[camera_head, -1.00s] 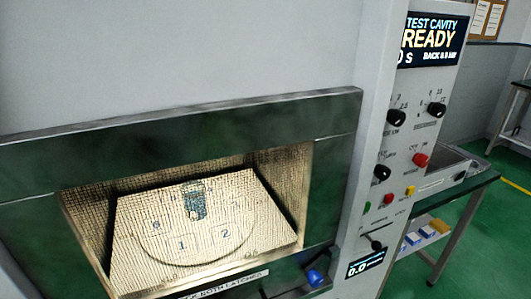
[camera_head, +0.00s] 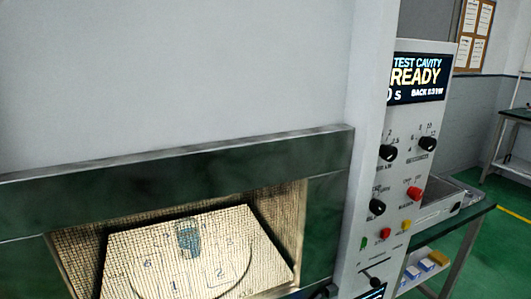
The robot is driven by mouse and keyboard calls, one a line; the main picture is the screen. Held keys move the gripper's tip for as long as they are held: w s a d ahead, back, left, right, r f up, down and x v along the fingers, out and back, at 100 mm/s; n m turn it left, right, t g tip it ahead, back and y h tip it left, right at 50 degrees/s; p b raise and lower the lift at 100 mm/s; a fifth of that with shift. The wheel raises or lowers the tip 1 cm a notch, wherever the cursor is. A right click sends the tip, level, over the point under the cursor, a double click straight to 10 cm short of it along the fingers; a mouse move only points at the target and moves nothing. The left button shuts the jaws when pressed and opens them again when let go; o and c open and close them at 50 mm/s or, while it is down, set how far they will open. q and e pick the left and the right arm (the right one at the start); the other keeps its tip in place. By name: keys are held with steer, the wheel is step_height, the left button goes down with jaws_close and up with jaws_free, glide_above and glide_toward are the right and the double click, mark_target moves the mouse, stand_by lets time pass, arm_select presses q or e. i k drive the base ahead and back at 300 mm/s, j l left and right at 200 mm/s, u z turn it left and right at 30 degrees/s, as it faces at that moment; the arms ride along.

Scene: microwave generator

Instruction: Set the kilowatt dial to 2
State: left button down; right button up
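The control panel stands upright right of the cavity opening. A black dial (camera_head: 388,153) sits at its upper left, with a 2 and a 2.5 among the marks above it. The small label below it is blurred, so I cannot be sure it is the kilowatt dial. Its pointer direction is too small to tell. A second black dial (camera_head: 428,144) is to its right, and a third black knob (camera_head: 377,207) is lower down. The display (camera_head: 417,78) above reads TEST CAVITY READY. Neither of my grippers is in view.
The cavity holds a pale tilted-looking plate (camera_head: 140,250) with numbered marks and a small blue-grey item (camera_head: 189,240). A red knob (camera_head: 414,193) and small coloured buttons (camera_head: 386,234) are lower on the panel. A green-topped bench (camera_head: 465,215) stands to the right.

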mark_target(389, 153)
steer(key=z, duration=0.75)
steer(key=k+j+z, duration=0.1)
steer(key=k+j, duration=0.1)
steer(key=k, duration=0.1)
